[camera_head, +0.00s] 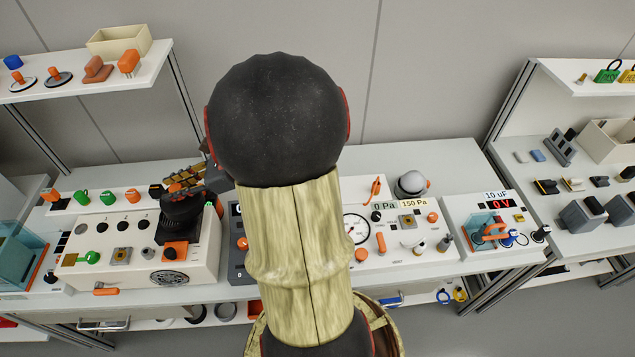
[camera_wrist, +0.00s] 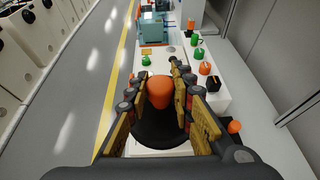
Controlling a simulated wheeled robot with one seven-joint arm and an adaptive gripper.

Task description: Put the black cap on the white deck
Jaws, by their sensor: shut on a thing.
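My gripper (camera_wrist: 162,88) is shut around the orange knob of the black cap (camera_wrist: 158,128), a wide dark round disc in the wrist view. In the head view my gripper (camera_head: 184,181) is at the left, over the rear right part of a white deck (camera_head: 84,250) with knobs and a round grille. My arm hides part of that area. A little white surface shows under the disc in the wrist view; I cannot tell whether the disc touches it.
A row of small orange, green (camera_head: 81,196) and black pieces stands along the back of the bench. A teal-sided box (camera_head: 18,255) is at the far left. A grey panel (camera_head: 240,262) adjoins the deck at right. A shelf (camera_head: 130,78) hangs above left.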

